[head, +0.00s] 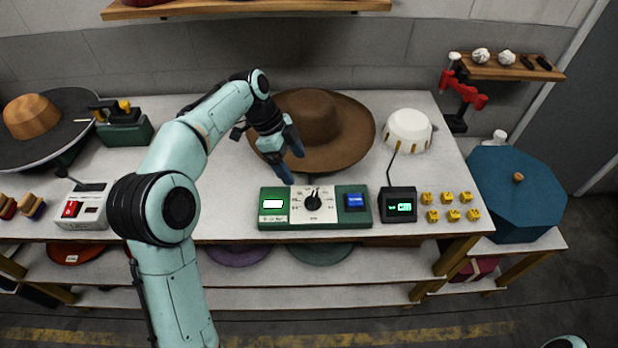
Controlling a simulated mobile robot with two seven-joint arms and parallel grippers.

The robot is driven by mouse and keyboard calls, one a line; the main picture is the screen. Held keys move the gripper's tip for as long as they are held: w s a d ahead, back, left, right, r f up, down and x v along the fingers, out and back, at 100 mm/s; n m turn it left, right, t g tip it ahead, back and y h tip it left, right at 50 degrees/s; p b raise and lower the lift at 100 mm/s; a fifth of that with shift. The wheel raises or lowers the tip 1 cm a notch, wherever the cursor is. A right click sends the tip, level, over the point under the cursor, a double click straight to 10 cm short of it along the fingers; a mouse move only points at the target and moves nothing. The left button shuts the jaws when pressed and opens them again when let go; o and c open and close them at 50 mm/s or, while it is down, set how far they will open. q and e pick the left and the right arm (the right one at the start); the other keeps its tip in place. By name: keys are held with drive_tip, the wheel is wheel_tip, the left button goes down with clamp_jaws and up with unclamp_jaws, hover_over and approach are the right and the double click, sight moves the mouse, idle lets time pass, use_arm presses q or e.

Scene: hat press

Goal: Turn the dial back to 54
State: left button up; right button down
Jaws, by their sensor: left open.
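A green control box (333,217) stands at the front edge of the table. Its white middle panel carries a black dial (313,202), whose pointer faces roughly upward; the numbers around it are too small to read. A lit white-green display is at its left and a blue one at its right. My left gripper (289,167) is open and empty. It points down just behind and above the box, left of the dial and apart from it, in front of the brown hat. My right gripper is not in view; only a bit of teal shows at the lower right corner.
A wide brown hat (323,127) lies behind the box. A small black meter (398,205), several yellow blocks (451,198) and a white dome (407,129) are to the right. A white switch box (80,205) is at the left. Bare tabletop (232,205) lies left of the green box.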

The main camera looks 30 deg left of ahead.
sight(313, 198)
use_arm(q)
drive_tip(key=b+x, duration=0.1)
drive_tip(key=x, duration=1.1)
drive_tip(key=shift+r, duration=0.1)
drive_tip(key=shift+w+d+f, duration=0.1)
drive_tip(key=shift+d+f, duration=0.1)
drive_tip(key=shift+f, duration=0.45)
drive_tip(key=c, duration=1.1)
